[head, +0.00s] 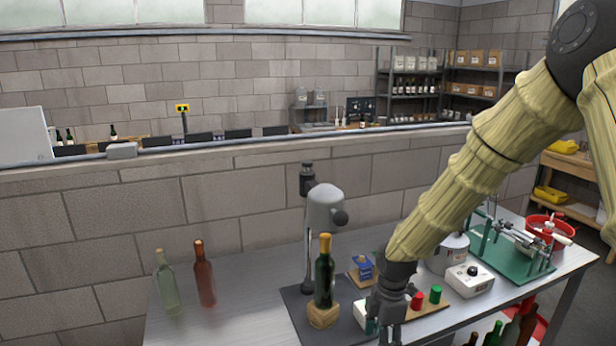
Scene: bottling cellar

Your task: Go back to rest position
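My arm comes in from the upper right in a pale ribbed sleeve and slopes down to the left. My gripper (384,318) hangs low over the table (240,318), near the bottom edge of the view. It points down, just right of a dark green bottle (324,279) with a yellow top, which stands upright on a wooden block (323,314). A small pale object (362,312) is partly hidden behind the gripper. I cannot tell whether the fingers hold anything.
A corking stand (324,207) rises behind the bottle. A clear bottle (168,284) and a red-brown bottle (204,274) stand at left. Red (417,301) and green (435,294) caps, a white device (468,279) and a green rack (512,258) are at right. The left tabletop is mostly clear.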

